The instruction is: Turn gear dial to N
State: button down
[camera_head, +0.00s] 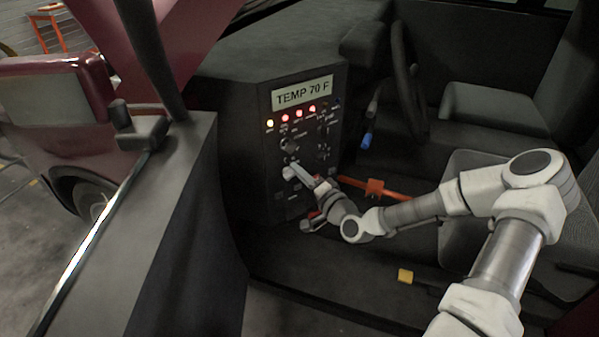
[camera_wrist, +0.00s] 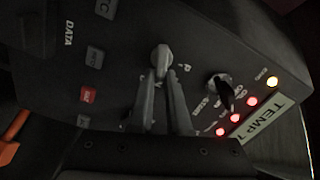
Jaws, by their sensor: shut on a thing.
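The gear dial (camera_wrist: 160,55) is a small grey knob on the dark control panel (camera_wrist: 215,45), with a letter P printed beside it in the wrist view. My gripper (camera_wrist: 164,76) has its two narrow fingers closed around the dial's grip. The fingers hide part of the dial and the other position letters. In the head view, my gripper (camera_head: 293,173) reaches the lower left part of the panel (camera_head: 325,165), and the dial there is mostly covered by the fingers.
A black switch (camera_wrist: 220,90) sits close beside my fingers. A lit row of yellow and red lamps (camera_head: 298,114) lies under the TEMP 70 F display (camera_head: 303,91). An orange lever (camera_head: 375,188) is right of the panel. Car seats (camera_head: 505,108) stand at right.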

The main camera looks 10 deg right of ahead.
jog(key=c, duration=0.9)
grip_release()
jog(key=p+v, duration=0.3)
jog(key=v, duration=1.4)
jog(key=shift+r, duration=0.15)
